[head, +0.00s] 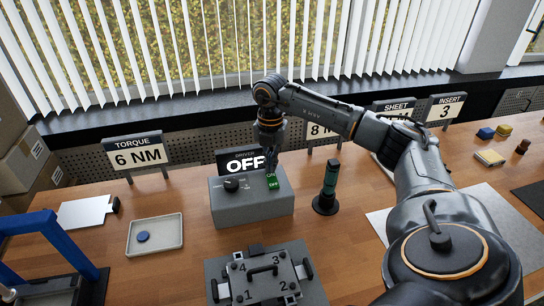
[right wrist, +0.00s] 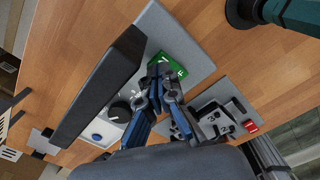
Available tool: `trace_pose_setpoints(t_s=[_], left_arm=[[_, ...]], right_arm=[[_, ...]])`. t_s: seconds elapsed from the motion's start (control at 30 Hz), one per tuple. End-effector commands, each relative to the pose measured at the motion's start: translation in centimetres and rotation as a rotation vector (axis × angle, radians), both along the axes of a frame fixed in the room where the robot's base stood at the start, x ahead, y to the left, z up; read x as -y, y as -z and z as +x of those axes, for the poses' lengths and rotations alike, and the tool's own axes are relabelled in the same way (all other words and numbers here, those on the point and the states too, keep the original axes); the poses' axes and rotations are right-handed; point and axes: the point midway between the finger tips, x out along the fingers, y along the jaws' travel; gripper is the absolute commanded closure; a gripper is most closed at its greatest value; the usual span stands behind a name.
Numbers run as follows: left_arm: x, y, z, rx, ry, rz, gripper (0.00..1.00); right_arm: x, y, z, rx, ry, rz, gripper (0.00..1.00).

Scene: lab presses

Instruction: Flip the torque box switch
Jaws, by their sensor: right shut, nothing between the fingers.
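The grey torque box (head: 252,208) stands on the bench, with a black knob (head: 231,184) on its left and a green switch (head: 272,182) on its right. A dark sign (head: 232,157) behind it reads DRIVER OFF. My right gripper (head: 273,170) points down at the green switch, shut and empty. In the right wrist view, the closed fingertips (right wrist: 158,72) are over the edge of the green switch (right wrist: 174,64) and partly hide it. I cannot tell whether they touch it. My left gripper is not in view.
A dark green driver in a black stand (head: 326,190) is right of the box. A clamp fixture (head: 264,275) stands in front. A tray (head: 132,246) with a blue disc and a blue frame (head: 55,235) are on the left. A 6 NM sign (head: 137,156) stands at the back.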

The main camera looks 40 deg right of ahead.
Motion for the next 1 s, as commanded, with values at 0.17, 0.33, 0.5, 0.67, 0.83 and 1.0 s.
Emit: trace_pose_setpoints(t_s=[0.17,0.33,0.5,0.67,0.83,1.0], left_arm=[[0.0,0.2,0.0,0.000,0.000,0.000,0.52],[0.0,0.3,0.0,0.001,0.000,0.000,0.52],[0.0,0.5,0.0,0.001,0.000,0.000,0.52],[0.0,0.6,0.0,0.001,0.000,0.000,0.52],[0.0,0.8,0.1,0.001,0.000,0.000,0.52],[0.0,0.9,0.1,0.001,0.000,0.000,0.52]], right_arm=[[0.0,0.3,0.0,0.000,0.000,0.000,1.00],[0.0,0.6,0.0,-0.001,0.000,-0.001,1.00],[0.0,0.8,0.0,-0.001,0.000,-0.001,1.00],[0.0,1.0,0.0,-0.001,0.000,-0.001,1.00],[0.0,1.3,0.0,-0.001,0.000,-0.001,1.00],[0.0,1.6,0.0,-0.001,0.000,-0.001,1.00]])
